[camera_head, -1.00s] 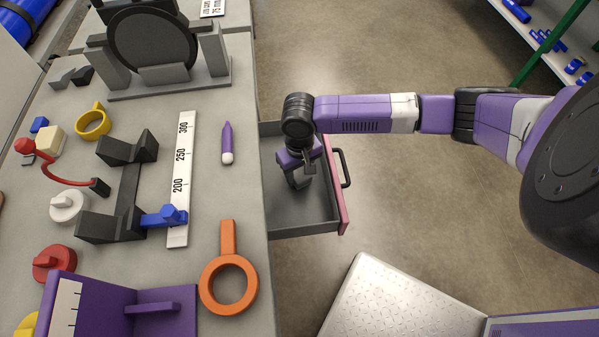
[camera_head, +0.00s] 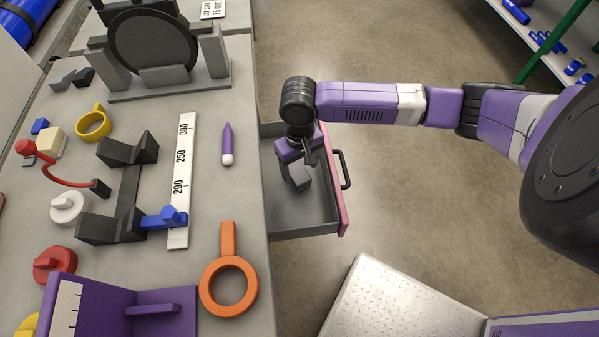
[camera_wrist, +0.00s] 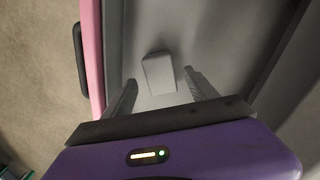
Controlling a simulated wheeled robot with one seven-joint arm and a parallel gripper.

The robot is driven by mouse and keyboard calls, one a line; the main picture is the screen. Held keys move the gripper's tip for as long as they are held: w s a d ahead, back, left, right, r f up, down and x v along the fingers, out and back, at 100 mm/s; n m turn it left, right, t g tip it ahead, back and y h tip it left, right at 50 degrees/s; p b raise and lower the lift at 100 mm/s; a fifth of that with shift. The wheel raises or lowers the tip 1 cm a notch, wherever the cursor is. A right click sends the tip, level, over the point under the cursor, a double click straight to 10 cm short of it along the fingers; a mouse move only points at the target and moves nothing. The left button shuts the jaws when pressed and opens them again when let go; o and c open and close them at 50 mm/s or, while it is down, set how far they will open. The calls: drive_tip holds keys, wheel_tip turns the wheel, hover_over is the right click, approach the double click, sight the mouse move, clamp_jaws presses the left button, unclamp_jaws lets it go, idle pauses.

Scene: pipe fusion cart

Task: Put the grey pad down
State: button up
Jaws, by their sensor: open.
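The grey pad (camera_wrist: 158,72) lies on the floor of the open drawer, between and beyond the fingertips in the wrist view. In the head view the pad (camera_head: 298,180) shows as a grey block just below my gripper (camera_head: 299,160). In the wrist view the two fingers of my gripper (camera_wrist: 160,77) are spread apart with nothing clamped between them. The gripper points down into the drawer and sits above the pad. Part of the pad's top is hidden by the gripper in the head view.
The grey drawer (camera_head: 310,222) has a pink front with a dark handle (camera_head: 345,170) on its right. The bench (camera_head: 215,100) to the left holds an orange ring (camera_head: 228,310), a ruler (camera_head: 178,235) and a purple marker (camera_head: 227,143). A metal plate (camera_head: 400,305) stands front right.

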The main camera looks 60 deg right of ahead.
sight(300, 174)
wheel_tip(300, 174, up, 7)
drive_tip(key=shift+r, duration=0.2)
idle(0.6)
